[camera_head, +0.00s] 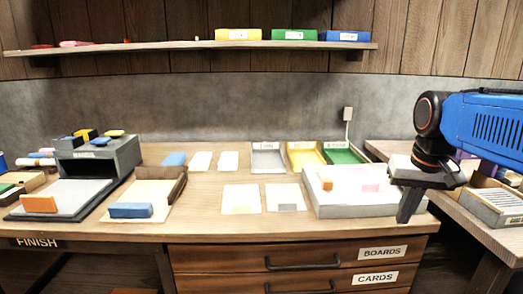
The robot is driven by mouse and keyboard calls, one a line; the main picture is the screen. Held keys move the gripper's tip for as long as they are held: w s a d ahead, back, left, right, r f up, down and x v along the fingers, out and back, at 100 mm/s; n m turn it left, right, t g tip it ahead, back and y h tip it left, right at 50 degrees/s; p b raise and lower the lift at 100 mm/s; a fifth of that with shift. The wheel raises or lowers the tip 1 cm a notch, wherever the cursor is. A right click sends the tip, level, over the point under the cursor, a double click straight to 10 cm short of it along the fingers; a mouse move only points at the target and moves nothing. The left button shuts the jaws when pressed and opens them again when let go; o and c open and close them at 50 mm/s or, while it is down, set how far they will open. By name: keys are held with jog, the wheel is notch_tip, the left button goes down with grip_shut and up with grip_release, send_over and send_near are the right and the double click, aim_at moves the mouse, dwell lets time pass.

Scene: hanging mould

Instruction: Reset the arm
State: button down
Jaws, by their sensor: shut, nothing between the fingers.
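My arm (485,122) reaches in from the right edge, with a blue link and a black wrist joint. My gripper (409,206) hangs below the wrist and points down at the right end of the wooden bench (200,208). Its fingers are shut together with nothing seen between them. It appears in front of the right edge of a pale shallow box (345,208); whether it touches the box or bench cannot be told.
Boards with orange (39,203) and blue blocks (131,210) lie at left by a grey bin (100,160). White cards and three trays (305,156) are mid-bench. A second table (470,215) with a slotted box (492,205) stands right. A shelf (200,45) runs above.

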jog(key=s+a+f+n+t, duration=0.1)
jog(key=s+a+f, duration=0.1)
jog(key=s+f, duration=0.4)
jog(key=s+a+f+n+t, duration=0.1)
jog(key=s+a+f, duration=0.1)
jog(key=s+f, duration=0.5)
jog(key=shift+s+a+f+n, duration=0.2)
jog(key=shift+a+n, duration=0.1)
jog(key=shift+a, duration=0.05)
